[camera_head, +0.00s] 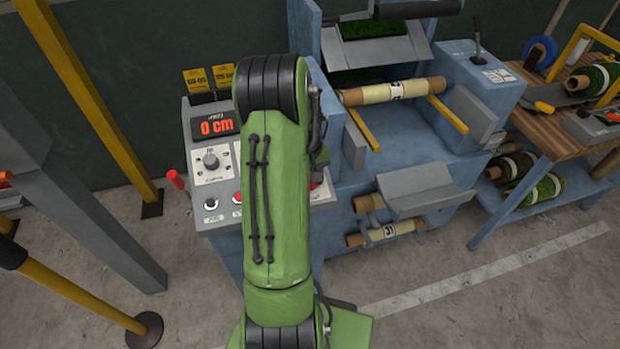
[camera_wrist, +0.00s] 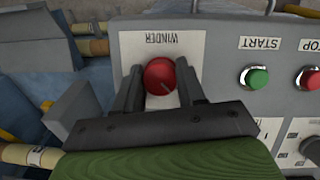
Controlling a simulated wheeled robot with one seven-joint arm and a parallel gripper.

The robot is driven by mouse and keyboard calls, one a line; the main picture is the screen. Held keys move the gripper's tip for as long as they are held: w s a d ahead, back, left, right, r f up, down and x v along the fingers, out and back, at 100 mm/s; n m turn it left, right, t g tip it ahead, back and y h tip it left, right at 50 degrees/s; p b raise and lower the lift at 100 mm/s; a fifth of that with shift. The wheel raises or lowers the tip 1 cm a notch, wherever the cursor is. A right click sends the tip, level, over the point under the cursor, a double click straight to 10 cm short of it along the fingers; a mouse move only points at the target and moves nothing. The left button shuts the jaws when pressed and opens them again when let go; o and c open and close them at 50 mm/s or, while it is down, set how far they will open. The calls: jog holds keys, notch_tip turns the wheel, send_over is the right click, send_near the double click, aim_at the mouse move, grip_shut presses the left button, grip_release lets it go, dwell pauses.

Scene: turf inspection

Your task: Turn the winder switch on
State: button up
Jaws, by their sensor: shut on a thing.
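The winder switch (camera_wrist: 159,76) is a round red knob with a pale mark near its lower edge, on a light plate lettered WINDER, which appears upside down in the wrist view. My gripper (camera_wrist: 160,90) has a dark finger on each side of the knob and is shut on it. A bit of red shows at the arm's right edge there; the gripper itself is hidden.
A green START button (camera_wrist: 257,78) and a red STOP button (camera_wrist: 310,78) sit beside the winder plate. A roll (camera_head: 390,91) lies across the blue machine. A yellow post (camera_head: 85,95) stands left of the panel.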

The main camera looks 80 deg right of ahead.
jog(key=m+t, duration=0.1)
jog(key=m, duration=0.2)
jog(key=shift+m+y, duration=0.3)
jog(key=m, duration=0.2)
jog(key=m+t, duration=0.1)
jog(key=m, duration=0.1)
jog(key=shift+s+t, duration=0.1)
jog(key=shift+t, duration=0.2)
jog(key=m+t+p, duration=0.1)
jog(key=m, duration=0.3)
jog(key=shift+m, duration=0.4)
jog(key=shift+m+t+h, duration=0.4)
jog(key=shift+m+t, duration=0.4)
jog(key=shift+m, duration=1.3)
jog(key=o, duration=1.1)
jog(key=shift+c, duration=0.2)
jog(key=p+v, duration=0.2)
jog(key=v, duration=1.3)
jog(key=shift+s+r+p, duration=0.25)
jog(key=shift+r+p, duration=0.05)
jog(key=shift+p, duration=0.05)
